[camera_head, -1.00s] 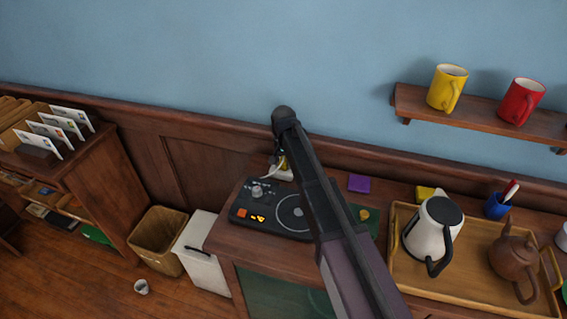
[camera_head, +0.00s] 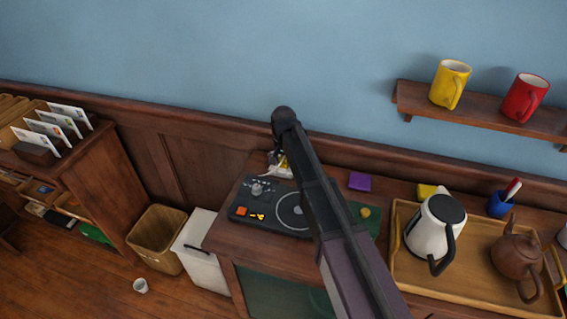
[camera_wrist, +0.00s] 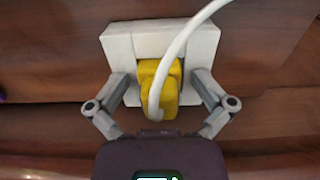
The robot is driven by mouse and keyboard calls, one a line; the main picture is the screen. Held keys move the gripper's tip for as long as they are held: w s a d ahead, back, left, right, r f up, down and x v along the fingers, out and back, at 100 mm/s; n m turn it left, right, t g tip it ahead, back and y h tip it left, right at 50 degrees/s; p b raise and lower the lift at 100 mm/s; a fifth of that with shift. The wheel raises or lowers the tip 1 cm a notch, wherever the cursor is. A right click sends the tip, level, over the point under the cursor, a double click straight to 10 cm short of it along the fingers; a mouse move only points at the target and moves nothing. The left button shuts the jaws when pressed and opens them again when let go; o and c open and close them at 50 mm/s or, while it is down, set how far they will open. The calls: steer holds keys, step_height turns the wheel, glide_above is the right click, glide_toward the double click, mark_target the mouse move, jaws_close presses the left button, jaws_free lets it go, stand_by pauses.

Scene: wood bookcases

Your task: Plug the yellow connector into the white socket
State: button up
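In the wrist view the yellow connector (camera_wrist: 160,88) sits against the white socket (camera_wrist: 160,40), with its white cable (camera_wrist: 178,45) curving up and right across it. My gripper (camera_wrist: 163,88) has one finger on each side of the connector, with narrow gaps showing, so it looks open around it. How deep the connector sits in the socket is hidden. In the head view the white socket (camera_head: 283,173) is at the back of the wood cabinet by the wall, and my gripper (camera_head: 279,158) is there, mostly hidden by my arm.
A black turntable-like device (camera_head: 265,208) stands just in front of the socket. A purple block (camera_head: 360,181) lies to the right. A wood tray (camera_head: 410,275) holds a white kettle (camera_head: 432,230) and a brown teapot (camera_head: 515,258). A shelf with mugs (camera_head: 480,108) hangs above right.

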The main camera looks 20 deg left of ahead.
steer(key=shift+w+r, duration=0.1)
steer(key=shift+r, duration=0.1)
step_height(320, 180, up, 8)
steer(key=p, duration=0.8)
steer(key=s+d+f+b, duration=0.1)
steer(key=s+d, duration=0.2)
steer(key=s, duration=0.2)
steer(key=s+d+f+b, duration=0.1)
steer(key=s+d+f, duration=0.1)
steer(key=s+d, duration=0.2)
steer(key=s+d+f+b, duration=0.1)
steer(key=s+d+b, duration=0.1)
steer(key=s, duration=0.4)
steer(key=shift+s+d+f, duration=0.15)
steer(key=shift+d+f, duration=0.05)
steer(key=shift+d, duration=0.45)
stand_by(0.4)
